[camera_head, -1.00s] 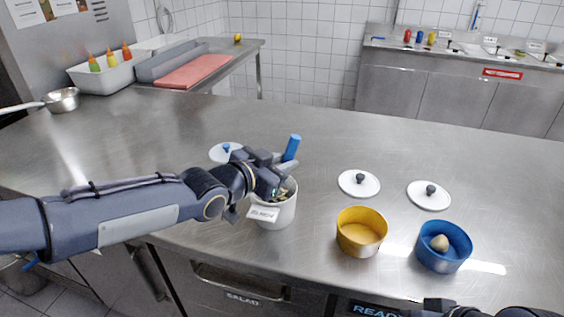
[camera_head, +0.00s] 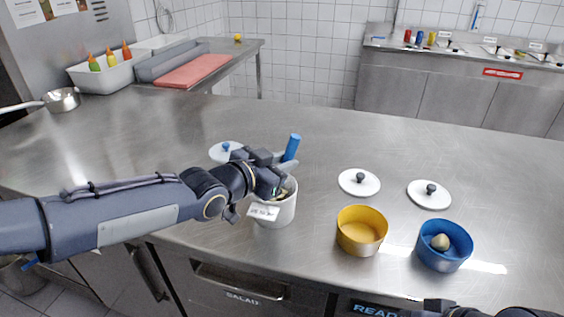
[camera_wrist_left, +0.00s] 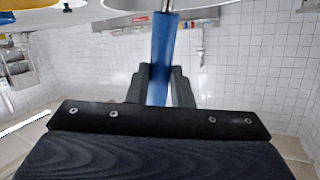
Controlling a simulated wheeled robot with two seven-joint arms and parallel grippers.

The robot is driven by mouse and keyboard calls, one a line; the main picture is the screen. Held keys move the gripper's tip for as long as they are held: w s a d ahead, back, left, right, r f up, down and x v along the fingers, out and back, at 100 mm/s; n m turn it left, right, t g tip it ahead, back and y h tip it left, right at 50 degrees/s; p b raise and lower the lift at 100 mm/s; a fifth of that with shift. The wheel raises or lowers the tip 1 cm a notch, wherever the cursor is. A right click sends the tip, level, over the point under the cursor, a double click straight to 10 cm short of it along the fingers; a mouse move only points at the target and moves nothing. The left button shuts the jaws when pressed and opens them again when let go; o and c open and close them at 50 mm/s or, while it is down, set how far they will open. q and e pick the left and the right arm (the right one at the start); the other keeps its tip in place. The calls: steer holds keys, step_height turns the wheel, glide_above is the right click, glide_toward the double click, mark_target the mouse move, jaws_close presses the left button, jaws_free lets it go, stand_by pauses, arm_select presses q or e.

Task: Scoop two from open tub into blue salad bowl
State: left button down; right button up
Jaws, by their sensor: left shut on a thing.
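The open tub (camera_head: 277,213) is a white round container with a label on its front, standing near the counter's front edge. My left gripper (camera_head: 284,169) is over the tub's rim, shut on a blue-handled scoop (camera_head: 291,147). The blue handle sticks up above the fingers; it also shows between the fingers in the left wrist view (camera_wrist_left: 160,60). The scoop's lower end is hidden in the tub. The blue salad bowl (camera_head: 428,254) stands at the right with one pale round lump (camera_head: 440,242) in it. A dark part of my right arm shows at the bottom right; its fingers cannot be made out.
A yellow bowl (camera_head: 350,238) stands between the tub and the blue bowl. A white lid with a blue knob (camera_head: 219,153) lies behind my left forearm. The counter's middle is clear.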

arm_select(q)
steer(key=shift+f, duration=0.1)
step_height(320, 180, up, 13)
steer(key=p, duration=1.1)
steer(key=shift+f, duration=0.2)
steer(key=shift+d, duration=0.1)
